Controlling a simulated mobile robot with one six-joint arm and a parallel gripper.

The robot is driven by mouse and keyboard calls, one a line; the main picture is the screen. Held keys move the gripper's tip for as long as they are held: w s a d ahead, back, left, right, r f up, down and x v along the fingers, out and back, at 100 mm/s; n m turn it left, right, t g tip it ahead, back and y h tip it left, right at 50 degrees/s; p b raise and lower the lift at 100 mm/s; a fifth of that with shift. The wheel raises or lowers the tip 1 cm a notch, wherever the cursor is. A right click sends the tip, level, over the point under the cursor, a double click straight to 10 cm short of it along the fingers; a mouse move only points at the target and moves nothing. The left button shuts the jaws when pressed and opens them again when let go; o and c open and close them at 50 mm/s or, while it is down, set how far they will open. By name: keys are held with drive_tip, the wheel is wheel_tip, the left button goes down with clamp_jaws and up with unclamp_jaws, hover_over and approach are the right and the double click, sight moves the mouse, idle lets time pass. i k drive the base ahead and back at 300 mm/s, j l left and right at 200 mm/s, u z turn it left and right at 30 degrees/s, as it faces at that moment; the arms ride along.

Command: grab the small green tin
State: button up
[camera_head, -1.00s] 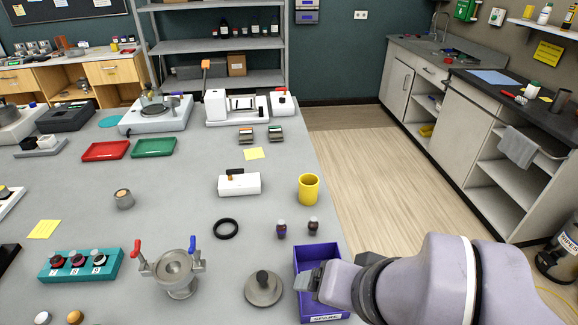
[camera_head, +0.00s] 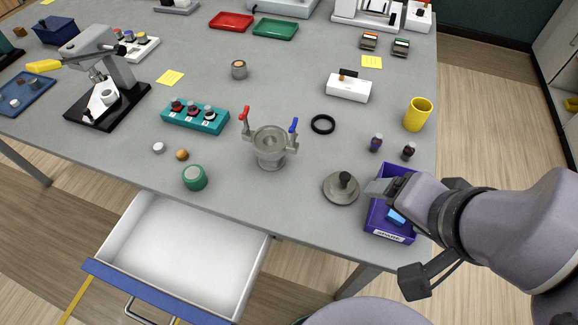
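The small green tin (camera_head: 195,177) stands on the grey table near its front edge, above the open drawer. It is a short round green tin with a pale grey-green top. My gripper (camera_head: 377,188) is at the right, over the purple bin (camera_head: 392,228), well to the right of the tin. The finger area is small and partly hidden by my own wrist, so I cannot tell whether it is open or shut. A blue item (camera_head: 396,216) shows in the bin below my gripper.
An empty white drawer (camera_head: 185,250) is open below the tin. A steel vessel with red and blue handles (camera_head: 270,148) and a grey knobbed lid (camera_head: 341,188) stand between tin and gripper.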

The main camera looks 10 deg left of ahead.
sight(194, 176)
drive_tip(key=u, duration=1.8)
drive_tip(key=i+j+u, duration=0.2)
drive_tip(key=u, duration=0.15)
drive_tip(key=i, duration=0.1)
